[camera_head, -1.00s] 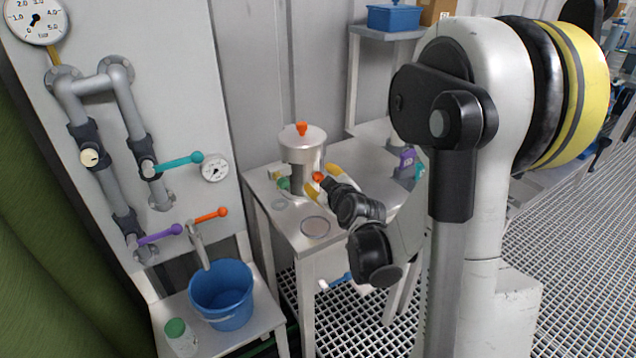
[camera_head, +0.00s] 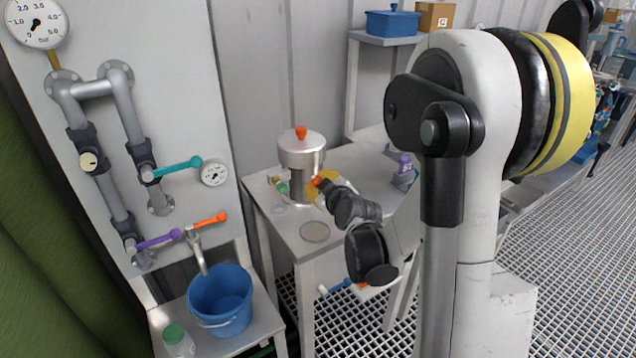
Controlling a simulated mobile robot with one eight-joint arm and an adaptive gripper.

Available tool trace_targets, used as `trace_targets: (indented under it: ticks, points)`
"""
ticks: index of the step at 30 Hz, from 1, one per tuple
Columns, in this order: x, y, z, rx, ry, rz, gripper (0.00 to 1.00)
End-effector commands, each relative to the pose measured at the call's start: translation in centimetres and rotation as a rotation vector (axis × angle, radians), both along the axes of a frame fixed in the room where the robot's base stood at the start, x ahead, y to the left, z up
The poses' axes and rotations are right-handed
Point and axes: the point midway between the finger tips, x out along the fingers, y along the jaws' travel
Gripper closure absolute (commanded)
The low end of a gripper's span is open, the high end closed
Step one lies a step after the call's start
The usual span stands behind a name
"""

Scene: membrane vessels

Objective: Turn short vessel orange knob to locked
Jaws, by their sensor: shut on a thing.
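The short vessel (camera_head: 301,158) is a steel cylinder with a wide lid on a narrower body, upright on the steel table. An orange knob (camera_head: 301,132) stands on top of its lid. A second orange knob (camera_head: 318,181) shows low at its right front side, at my gripper. My gripper (camera_head: 317,190) has yellow fingers and reaches in from the lower right. It is shut on this lower orange knob; the fingers and wrist hide part of the knob and of the vessel's lower body. I cannot read any lock mark.
A round dish (camera_head: 314,232) lies on the table (camera_head: 352,172) in front of the vessel. Small green and yellow fittings (camera_head: 281,186) are left of it. A purple-topped item (camera_head: 404,165) stands to the right. A blue bucket (camera_head: 221,300) is lower left.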

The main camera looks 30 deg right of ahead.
Motion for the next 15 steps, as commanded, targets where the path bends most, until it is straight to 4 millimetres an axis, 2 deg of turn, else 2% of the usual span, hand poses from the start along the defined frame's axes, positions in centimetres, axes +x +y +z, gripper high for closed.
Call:
trace_targets:
  ticks: [8, 15]
  points:
    - [-0.06, -0.13, 0.05, 0.134, 0.006, -0.001, 1.00]
    - [-0.04, -0.19, 0.05, 0.344, 0.014, -0.001, 1.00]
